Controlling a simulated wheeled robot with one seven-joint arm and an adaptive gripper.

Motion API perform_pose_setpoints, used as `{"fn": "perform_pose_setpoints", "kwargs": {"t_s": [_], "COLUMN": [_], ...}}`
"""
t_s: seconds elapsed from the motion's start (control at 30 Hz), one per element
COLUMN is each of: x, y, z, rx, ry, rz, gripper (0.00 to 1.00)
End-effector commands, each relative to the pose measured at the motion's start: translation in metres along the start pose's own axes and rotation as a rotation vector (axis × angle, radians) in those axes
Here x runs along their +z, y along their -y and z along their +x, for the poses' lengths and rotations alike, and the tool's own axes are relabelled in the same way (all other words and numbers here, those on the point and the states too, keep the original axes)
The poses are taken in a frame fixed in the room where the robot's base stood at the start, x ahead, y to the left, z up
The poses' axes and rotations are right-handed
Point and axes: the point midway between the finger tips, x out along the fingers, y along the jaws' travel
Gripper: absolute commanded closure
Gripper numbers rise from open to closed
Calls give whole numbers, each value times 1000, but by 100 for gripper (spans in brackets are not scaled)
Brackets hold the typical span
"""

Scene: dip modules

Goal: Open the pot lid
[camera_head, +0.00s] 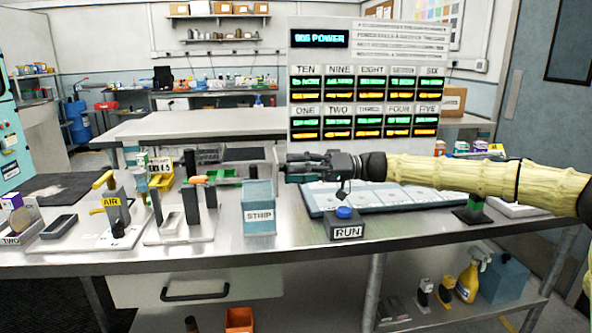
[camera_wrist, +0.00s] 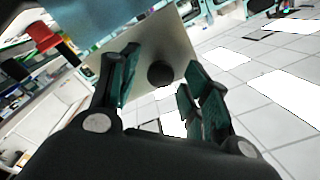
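My gripper (camera_head: 290,168) is level and points left, just above and right of the blue-grey box marked STRIP (camera_head: 259,194). In the wrist view its two dark green fingers (camera_wrist: 158,84) are spread apart. A flat beige plate with a round black knob (camera_wrist: 160,75), which looks like a lid, faces the fingers. The knob shows between the fingertips, with gaps visible on both sides. A pale upright edge (camera_head: 277,165) at my fingertips in the head view looks like this plate. The pot it belongs to is most likely the STRIP box, but the join is hidden.
A blue button box marked RUN (camera_head: 346,224) stands below my wrist. A pale panel (camera_head: 400,196) lies behind it under my arm. A black and orange-handled tool stand (camera_head: 188,228) is left of the STRIP box. A tall display board (camera_head: 366,80) rises behind.

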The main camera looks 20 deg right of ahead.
Motion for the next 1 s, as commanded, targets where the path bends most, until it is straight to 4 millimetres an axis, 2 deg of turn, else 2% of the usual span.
{"fn": "perform_pose_setpoints", "kwargs": {"t_s": [0.17, 0.27, 0.7, 1.0], "x": [0, 0, -1, 0], "y": [0, 0, -1, 0], "z": [-2, -10, -86, -118], "rx": [0, 1, 1, 0], "ry": [0, -1, -3, -1], "rz": [0, -1, 0, -1], "gripper": [53, 53, 53, 53]}}
